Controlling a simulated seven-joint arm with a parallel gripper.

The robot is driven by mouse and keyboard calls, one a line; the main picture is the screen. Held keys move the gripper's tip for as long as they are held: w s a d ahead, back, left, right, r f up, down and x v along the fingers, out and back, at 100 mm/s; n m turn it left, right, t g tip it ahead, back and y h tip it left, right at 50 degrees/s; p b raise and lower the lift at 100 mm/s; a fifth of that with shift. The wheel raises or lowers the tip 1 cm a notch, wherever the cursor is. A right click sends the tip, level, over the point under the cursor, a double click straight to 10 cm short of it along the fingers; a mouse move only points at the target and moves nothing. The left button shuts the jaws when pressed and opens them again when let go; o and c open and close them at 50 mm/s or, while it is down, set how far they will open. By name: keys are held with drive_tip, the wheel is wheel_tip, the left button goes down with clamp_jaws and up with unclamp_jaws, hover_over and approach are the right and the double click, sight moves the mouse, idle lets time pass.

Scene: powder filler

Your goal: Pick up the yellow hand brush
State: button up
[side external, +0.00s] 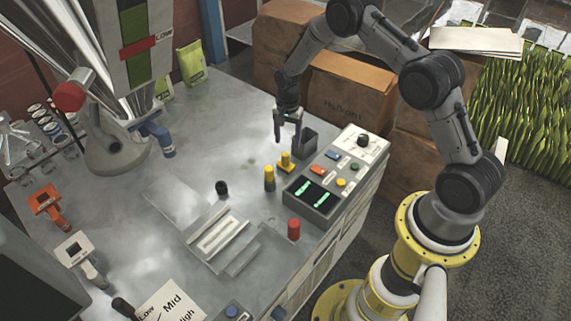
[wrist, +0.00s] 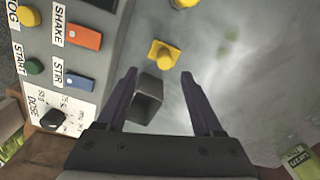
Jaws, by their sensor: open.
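The yellow hand brush (side external: 286,161) appears to be the upright yellow piece with a flat, square base on the metal table, beside the control panel. In the wrist view the brush (wrist: 163,54) shows from above, just beyond my fingertips. My gripper (side external: 288,138) is open and empty, pointing down above the table behind the brush. In the wrist view its two dark fingers (wrist: 158,75) are spread apart, with the brush roughly in line with the gap. They do not appear to touch it.
A grey open box (side external: 308,139) stands close to my fingers and shows between them in the wrist view (wrist: 147,98). A yellow cylinder (side external: 269,178) stands near the brush. The control panel (side external: 339,175) is beside them.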

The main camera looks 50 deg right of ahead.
sight(285, 154)
wheel_tip(285, 154, down, 4)
drive_tip(key=shift+r, duration=0.25)
drive_tip(key=shift+w+f, duration=0.25)
drive_tip(key=shift+f, duration=1.15)
drive_tip(key=shift+w+f, duration=0.2)
drive_tip(key=shift+f, duration=1.15)
clamp_jaws()
